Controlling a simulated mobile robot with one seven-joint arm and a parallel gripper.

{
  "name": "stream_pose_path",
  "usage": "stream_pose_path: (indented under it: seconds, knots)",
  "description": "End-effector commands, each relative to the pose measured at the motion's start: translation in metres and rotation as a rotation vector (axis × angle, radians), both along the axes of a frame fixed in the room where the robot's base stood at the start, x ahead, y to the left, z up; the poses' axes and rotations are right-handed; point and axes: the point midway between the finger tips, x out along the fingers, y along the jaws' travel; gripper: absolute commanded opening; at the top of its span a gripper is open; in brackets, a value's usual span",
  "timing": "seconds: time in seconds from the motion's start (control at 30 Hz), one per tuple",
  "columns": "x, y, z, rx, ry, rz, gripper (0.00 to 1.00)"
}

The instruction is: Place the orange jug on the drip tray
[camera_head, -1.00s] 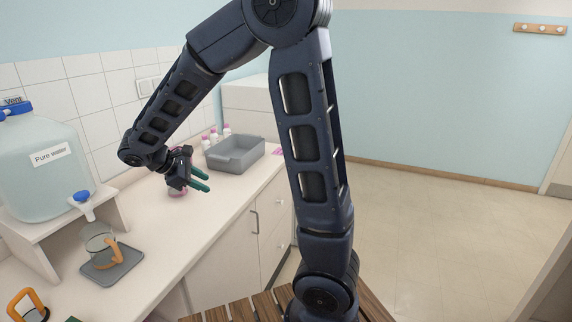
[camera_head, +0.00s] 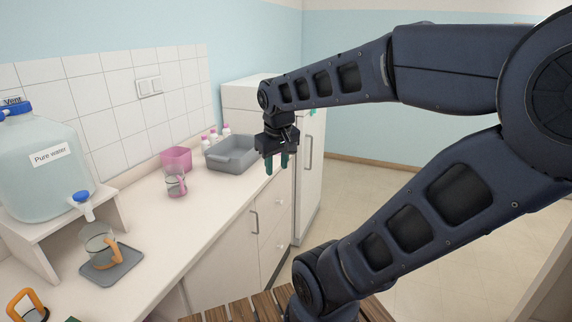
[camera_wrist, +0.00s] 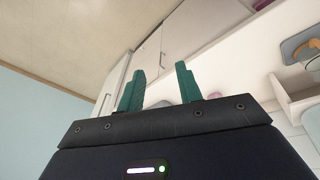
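The orange jug (camera_head: 101,243), clear with an orange handle, stands upright on the grey drip tray (camera_head: 127,265) below the water tank's tap. The jug's orange handle (camera_wrist: 314,44) and part of the drip tray (camera_wrist: 292,46) also show at the right edge of the wrist view. My gripper (camera_head: 277,163) is open and empty, fingers pointing down, near the counter's front edge beside the grey basin, well apart from the jug. In the wrist view my gripper's (camera_wrist: 160,88) two green fingers are spread with nothing between them.
A pink-handled jug (camera_head: 176,183) and a pink container (camera_head: 177,158) stand mid-counter. A grey basin (camera_head: 232,157) and several pink-capped bottles (camera_head: 214,136) are farther back. The water tank (camera_head: 42,165) sits on a white stand (camera_head: 48,238). Another orange-handled object (camera_head: 28,306) is at lower left.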

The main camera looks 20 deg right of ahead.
Motion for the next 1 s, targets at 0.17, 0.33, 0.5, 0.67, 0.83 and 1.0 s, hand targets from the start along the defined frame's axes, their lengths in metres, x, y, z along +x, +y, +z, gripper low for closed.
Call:
stream_pose_path:
  seconds: [0.17, 0.33, 0.5, 0.67, 0.83, 1.0]
  knots:
    - [-0.019, -0.013, 0.006, 0.085, -0.103, -0.136, 0.35]
    - [-0.025, -0.017, 0.007, 0.120, -0.146, -0.190, 0.35]
    - [-0.026, -0.017, 0.007, 0.125, -0.151, -0.197, 0.35]
    - [-0.026, -0.017, 0.007, 0.124, -0.150, -0.196, 0.35]
    - [-0.026, -0.017, 0.007, 0.124, -0.150, -0.195, 0.35]
    - [-0.026, -0.017, 0.007, 0.123, -0.150, -0.195, 0.35]
